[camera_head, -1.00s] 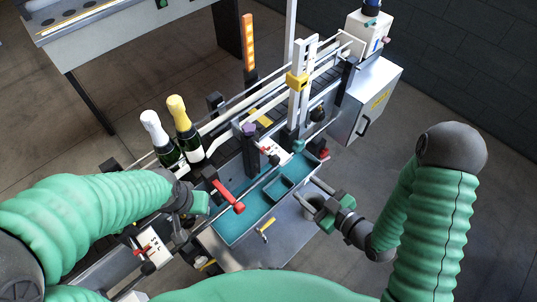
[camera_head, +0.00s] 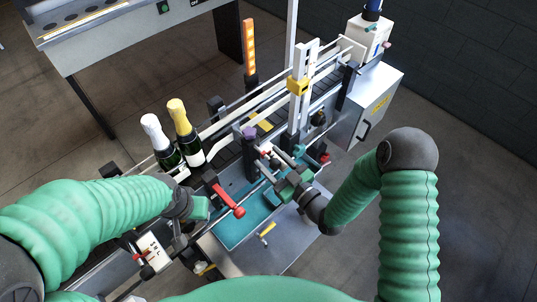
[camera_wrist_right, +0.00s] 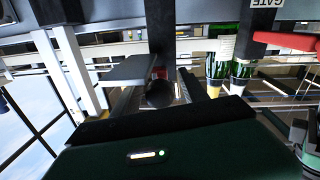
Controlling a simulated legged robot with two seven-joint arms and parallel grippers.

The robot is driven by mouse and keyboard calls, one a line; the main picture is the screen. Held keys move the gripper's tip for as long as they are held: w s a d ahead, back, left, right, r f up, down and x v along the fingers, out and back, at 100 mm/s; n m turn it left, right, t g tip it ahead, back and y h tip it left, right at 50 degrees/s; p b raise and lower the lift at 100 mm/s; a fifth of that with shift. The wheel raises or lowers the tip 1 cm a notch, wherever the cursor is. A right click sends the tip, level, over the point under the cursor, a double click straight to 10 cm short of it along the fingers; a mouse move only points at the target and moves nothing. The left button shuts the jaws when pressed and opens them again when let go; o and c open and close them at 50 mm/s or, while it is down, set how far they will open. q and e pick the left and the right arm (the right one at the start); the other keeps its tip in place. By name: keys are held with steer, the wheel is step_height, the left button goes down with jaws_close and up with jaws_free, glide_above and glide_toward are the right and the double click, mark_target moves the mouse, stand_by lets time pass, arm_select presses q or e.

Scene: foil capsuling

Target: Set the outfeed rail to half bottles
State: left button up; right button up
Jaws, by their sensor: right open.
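The guide rails (camera_head: 225,122) run along the conveyor, with a small white scale plate (camera_head: 265,150) beside a purple knob (camera_head: 249,132). My right gripper (camera_head: 268,162) reaches in from the right over the teal tray, its fingers by the scale plate. In the right wrist view, its two fingers stand apart, with a dark round knob (camera_wrist_right: 160,93) between them; whether they touch it cannot be told. The plate's marking is unreadable. My left gripper (camera_head: 198,207) is near a red-handled lever (camera_head: 228,196); its fingertips are not clear.
Two bottles, white-topped (camera_head: 158,140) and yellow-topped (camera_head: 184,130), stand on the conveyor at left. The teal tray (camera_head: 235,232) lies in front. A tall white post (camera_head: 303,90) with a yellow clamp and a grey cabinet (camera_head: 370,100) stand to the right. Another scale plate (camera_head: 150,248) is at lower left.

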steer(key=shift+w+a, duration=0.3)
steer(key=shift+w, duration=0.15)
jaws_close()
stand_by(1.1)
